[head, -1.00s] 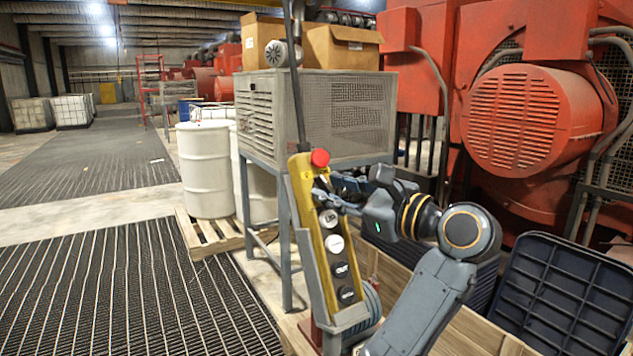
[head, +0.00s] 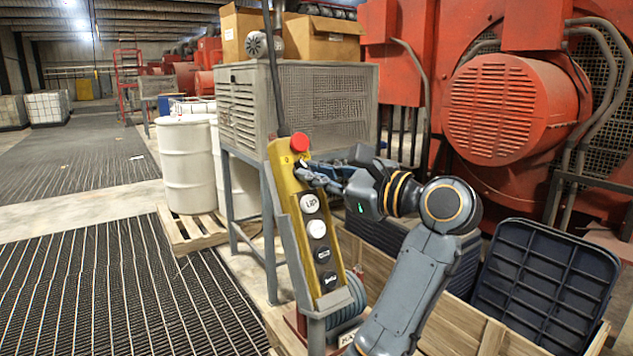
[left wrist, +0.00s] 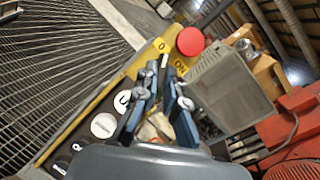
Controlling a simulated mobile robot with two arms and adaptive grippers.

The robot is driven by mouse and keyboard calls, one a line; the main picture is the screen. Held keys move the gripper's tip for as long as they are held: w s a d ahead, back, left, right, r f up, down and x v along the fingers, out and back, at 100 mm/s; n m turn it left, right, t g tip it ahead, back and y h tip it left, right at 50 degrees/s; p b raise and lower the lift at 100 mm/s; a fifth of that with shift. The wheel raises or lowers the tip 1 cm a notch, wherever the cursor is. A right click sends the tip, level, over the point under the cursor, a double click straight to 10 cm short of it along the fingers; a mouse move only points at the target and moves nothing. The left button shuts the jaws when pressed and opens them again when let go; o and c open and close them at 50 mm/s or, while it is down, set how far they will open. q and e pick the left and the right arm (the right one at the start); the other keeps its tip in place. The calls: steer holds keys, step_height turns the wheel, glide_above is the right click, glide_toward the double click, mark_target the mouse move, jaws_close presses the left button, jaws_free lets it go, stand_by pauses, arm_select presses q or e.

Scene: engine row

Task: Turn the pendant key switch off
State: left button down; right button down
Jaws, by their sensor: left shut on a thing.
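My left gripper (head: 306,172) is at the pendant's upper face, just below the red button. In the left wrist view, the gripper's fingertips (left wrist: 158,82) are closed together around a small pale piece, the key of the switch (left wrist: 164,61), between the "O" and "ON" marks. The fingers hide most of the switch, so its exact angle cannot be told. My right gripper is not in view.
A wooden crate (head: 455,325) and dark blue bin (head: 550,285) are at right. Striped floor mats at left are clear.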

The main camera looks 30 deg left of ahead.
arm_select(q)
steer(key=c, duration=1.4)
jaws_free()
steer(key=shift+c, duration=0.2)
steer(key=s+d, duration=0.1)
steer(key=d, duration=0.6)
steer(key=shift+d, duration=0.2)
